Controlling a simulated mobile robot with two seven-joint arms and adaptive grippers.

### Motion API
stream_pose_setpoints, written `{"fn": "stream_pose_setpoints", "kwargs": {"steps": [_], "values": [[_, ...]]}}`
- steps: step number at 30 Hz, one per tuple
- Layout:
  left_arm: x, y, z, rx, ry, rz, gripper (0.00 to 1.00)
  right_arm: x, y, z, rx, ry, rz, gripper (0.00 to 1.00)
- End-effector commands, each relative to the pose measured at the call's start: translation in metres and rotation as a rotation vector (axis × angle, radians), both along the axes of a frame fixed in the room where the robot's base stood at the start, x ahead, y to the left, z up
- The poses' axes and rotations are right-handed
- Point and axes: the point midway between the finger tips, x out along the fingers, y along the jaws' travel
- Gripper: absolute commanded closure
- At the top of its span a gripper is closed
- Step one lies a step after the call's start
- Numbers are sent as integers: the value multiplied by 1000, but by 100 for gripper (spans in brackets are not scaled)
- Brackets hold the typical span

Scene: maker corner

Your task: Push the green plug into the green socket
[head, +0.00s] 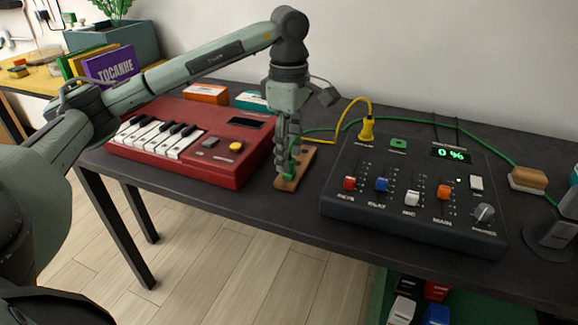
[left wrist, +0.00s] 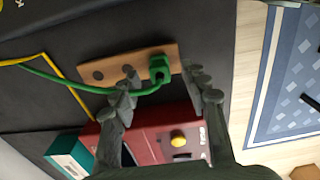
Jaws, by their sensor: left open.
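The green plug (left wrist: 159,68) stands at one end of a small wooden holder (left wrist: 122,62), which also shows in the head view (head: 287,184). Its green cable runs off to the side. My left gripper (head: 288,160) points down over the holder; in the left wrist view its open fingers (left wrist: 166,86) lie on either side of the plug, with visible gaps. In the head view the fingers mostly hide the plug. The green socket (head: 398,143) is on top of the black mixer (head: 345,207), right of the gripper, and looks empty. My right gripper is not in view.
A yellow plug (head: 367,128) with a yellow cable stands in the mixer left of the green socket. A red keyboard (head: 235,176) lies close left of the gripper.

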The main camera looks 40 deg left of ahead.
Motion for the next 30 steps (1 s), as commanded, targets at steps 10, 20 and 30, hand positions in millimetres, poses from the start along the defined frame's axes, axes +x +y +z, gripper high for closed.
{"fn": "stream_pose_setpoints", "kwargs": {"steps": [10, 20, 30], "values": [[0, 0, -23, 0, -1, 0, 55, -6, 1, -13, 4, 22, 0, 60], [0, 0, -23, 0, -1, 0, 69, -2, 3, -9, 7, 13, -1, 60], [0, 0, -23, 0, -1, 0, 100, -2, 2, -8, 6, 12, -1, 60]]}}
